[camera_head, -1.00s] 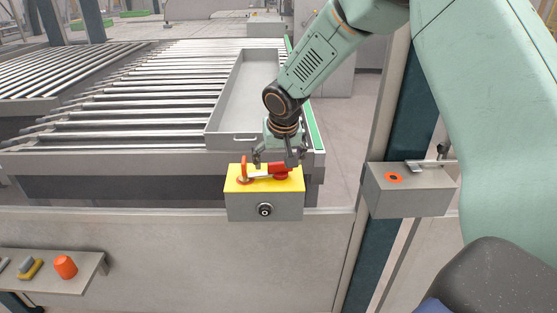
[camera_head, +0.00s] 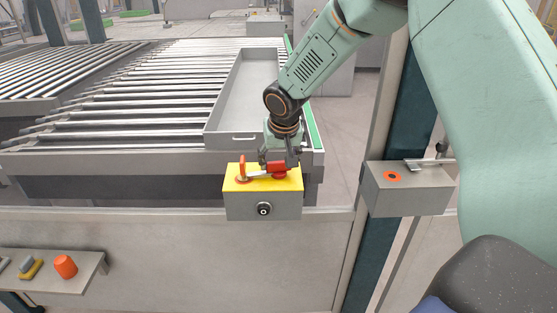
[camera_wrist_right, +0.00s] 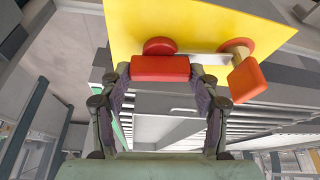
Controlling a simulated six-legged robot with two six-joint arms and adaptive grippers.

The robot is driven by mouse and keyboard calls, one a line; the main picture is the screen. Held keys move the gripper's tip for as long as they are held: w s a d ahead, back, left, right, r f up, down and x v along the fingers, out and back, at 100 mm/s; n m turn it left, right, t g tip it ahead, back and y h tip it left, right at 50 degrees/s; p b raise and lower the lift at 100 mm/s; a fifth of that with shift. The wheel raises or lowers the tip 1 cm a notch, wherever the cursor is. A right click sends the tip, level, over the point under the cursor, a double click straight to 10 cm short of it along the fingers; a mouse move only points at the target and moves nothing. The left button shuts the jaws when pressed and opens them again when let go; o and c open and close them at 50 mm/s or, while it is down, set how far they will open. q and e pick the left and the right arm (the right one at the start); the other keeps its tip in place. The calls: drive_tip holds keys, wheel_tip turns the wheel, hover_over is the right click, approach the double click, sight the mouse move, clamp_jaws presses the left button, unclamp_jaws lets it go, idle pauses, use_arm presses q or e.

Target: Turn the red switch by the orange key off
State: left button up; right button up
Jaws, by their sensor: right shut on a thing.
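A grey box with a yellow top (camera_head: 236,184) stands in front of the roller table. The red switch (camera_head: 279,167) sits on the right part of that top, partly hidden by my right gripper (camera_head: 280,163). The orange key (camera_head: 242,169) stands upright to its left. In the right wrist view, the red switch handle (camera_wrist_right: 160,68) lies between the fingertips of my right gripper (camera_wrist_right: 161,75), which is shut on it. The orange key (camera_wrist_right: 247,80) is apart from the fingers there, to the right. My left gripper is not in view.
A round black keyhole-like fitting (camera_head: 264,209) is on the box front. A grey box with an orange ring (camera_head: 393,176) is at right. A grey tray (camera_head: 214,133) lies on the rollers. A shelf (camera_head: 85,275) with an orange cup-like piece (camera_head: 65,267) is at lower left.

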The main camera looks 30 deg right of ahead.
drive_tip(key=c, duration=0.5)
drive_tip(key=shift+f+m+b, duration=0.15)
drive_tip(key=shift+m+b, duration=0.35)
drive_tip(key=shift+b, duration=0.35)
drive_tip(key=m+h+b, duration=0.1)
drive_tip(key=m+b, duration=0.2)
drive_tip(key=shift+w+a+g+b, duration=0.1)
drive_tip(key=shift+g+b, duration=0.2)
drive_tip(key=shift+m+g+h+b, duration=0.3)
drive_tip(key=shift+m+h+b, duration=0.15)
drive_tip(key=shift+m, duration=0.55)
drive_tip(key=shift+m+g+b, duration=0.3)
drive_tip(key=shift+m, duration=0.6)
drive_tip(key=shift+m+g+h, duration=0.3)
drive_tip(key=shift+m+h, duration=0.05)
drive_tip(key=shift+m, duration=0.55)
drive_tip(key=m+g, duration=0.1)
drive_tip(key=m, duration=0.1)
drive_tip(key=shift+m+p, duration=0.3)
drive_tip(key=shift+p, duration=0.1)
drive_tip(key=shift+m+g+p, duration=0.6)
drive_tip(key=shift+m, duration=0.7)
